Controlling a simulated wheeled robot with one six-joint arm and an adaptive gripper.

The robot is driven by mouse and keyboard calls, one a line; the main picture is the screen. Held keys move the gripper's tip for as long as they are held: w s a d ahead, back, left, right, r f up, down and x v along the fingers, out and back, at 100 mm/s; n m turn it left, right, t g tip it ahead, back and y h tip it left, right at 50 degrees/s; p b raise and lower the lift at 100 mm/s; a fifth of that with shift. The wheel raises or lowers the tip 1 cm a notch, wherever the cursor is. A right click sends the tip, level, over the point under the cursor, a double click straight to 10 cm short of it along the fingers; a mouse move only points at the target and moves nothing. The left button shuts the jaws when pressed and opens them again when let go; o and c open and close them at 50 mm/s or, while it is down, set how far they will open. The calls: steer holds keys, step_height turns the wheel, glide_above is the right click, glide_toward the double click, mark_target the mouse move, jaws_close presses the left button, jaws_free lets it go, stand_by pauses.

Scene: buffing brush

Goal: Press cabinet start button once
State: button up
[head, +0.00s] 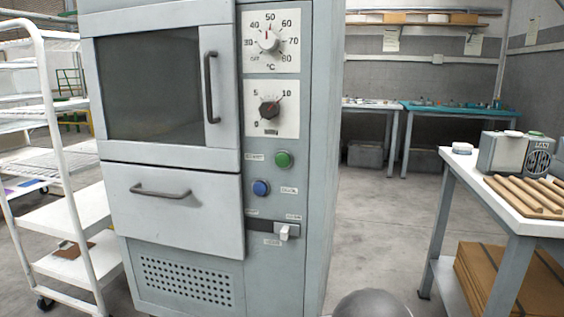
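The grey-green cabinet (217,200) stands upright in the left half of the head view. A green round button (283,159) sits on its right panel, with a small label to its left that is too blurred to read surely. A blue round button (261,188) sits below and left of it, with a label to its right. Neither button is covered. A temperature dial (270,41) and a second dial (270,109) are above the buttons. A pale switch or latch (288,231) is below them. My gripper is not in view.
A white shelf cart (55,140) stands left of the cabinet. A workbench (535,225) with wooden rods (530,195) and a grey device (502,152) stands at right. A rounded grey shape shows at the bottom edge. The floor (375,225) between cabinet and bench is clear.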

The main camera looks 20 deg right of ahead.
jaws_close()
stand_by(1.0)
